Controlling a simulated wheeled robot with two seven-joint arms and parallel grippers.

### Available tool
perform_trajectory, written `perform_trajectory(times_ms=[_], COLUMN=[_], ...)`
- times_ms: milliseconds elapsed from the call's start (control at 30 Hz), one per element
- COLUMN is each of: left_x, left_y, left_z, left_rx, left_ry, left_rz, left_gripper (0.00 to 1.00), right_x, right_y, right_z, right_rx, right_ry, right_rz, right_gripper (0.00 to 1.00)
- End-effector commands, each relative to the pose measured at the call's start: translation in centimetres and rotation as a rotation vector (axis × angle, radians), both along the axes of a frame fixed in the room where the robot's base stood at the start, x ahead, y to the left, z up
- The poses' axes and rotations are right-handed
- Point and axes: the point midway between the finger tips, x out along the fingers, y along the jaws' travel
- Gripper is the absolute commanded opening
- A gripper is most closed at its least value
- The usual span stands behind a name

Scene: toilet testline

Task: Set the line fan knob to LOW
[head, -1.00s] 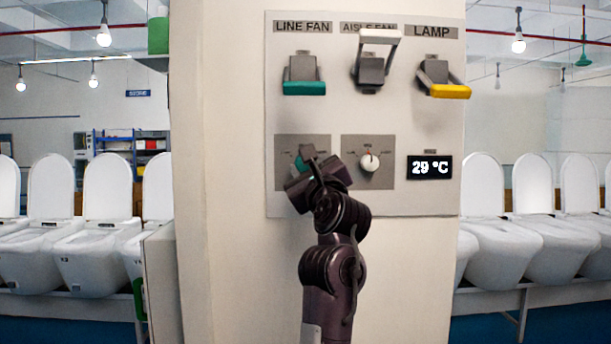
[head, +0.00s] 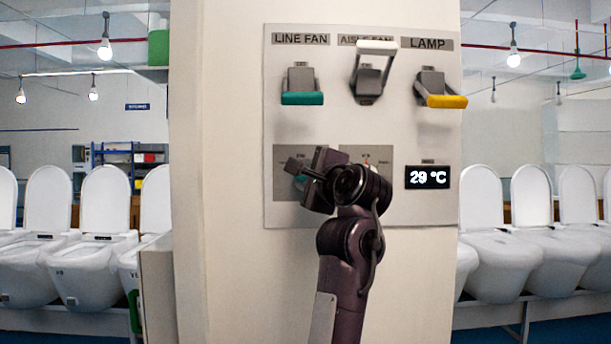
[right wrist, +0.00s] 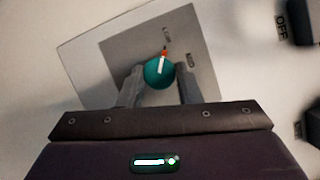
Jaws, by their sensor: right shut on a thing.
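The line fan knob (right wrist: 158,74) is round and teal, on a grey plate (right wrist: 120,52) in the right wrist view. Its white pointer with a red tip points up and slightly right in that view, near small labels too blurred to read surely. My right gripper (right wrist: 160,88) is shut on the knob, one finger on each side. In the head view my right gripper (head: 312,180) is at the lower left of the panel under the LINE FAN label (head: 301,39) and mostly hides the knob. My left gripper is not in view.
The panel (head: 400,130) also carries a teal-handled switch (head: 302,98), a white-handled switch (head: 376,47), a yellow-handled switch (head: 445,101) and a 29 °C display (head: 428,177). My arm hides the aisle fan knob. White toilets stand on both sides.

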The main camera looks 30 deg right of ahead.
Motion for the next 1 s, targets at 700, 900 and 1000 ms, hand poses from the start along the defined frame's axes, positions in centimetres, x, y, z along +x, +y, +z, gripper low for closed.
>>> perform_trajectory(times_ms=[700, 900, 1000], left_x=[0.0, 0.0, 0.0], left_y=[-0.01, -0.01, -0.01], left_z=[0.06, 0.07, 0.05], left_rx=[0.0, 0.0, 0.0], left_ry=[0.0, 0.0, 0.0], left_rz=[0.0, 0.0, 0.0], left_gripper=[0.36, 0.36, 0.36], right_x=[0.08, 0.04, 0.02], right_y=[0.04, 0.02, 0.02], right_z=[-0.14, -0.06, -0.04], right_rx=[-0.03, -0.03, -0.03], right_ry=[0.023, 0.021, 0.021], right_rz=[0.002, 0.001, 0.0], right_gripper=[0.45, 0.53, 0.53])
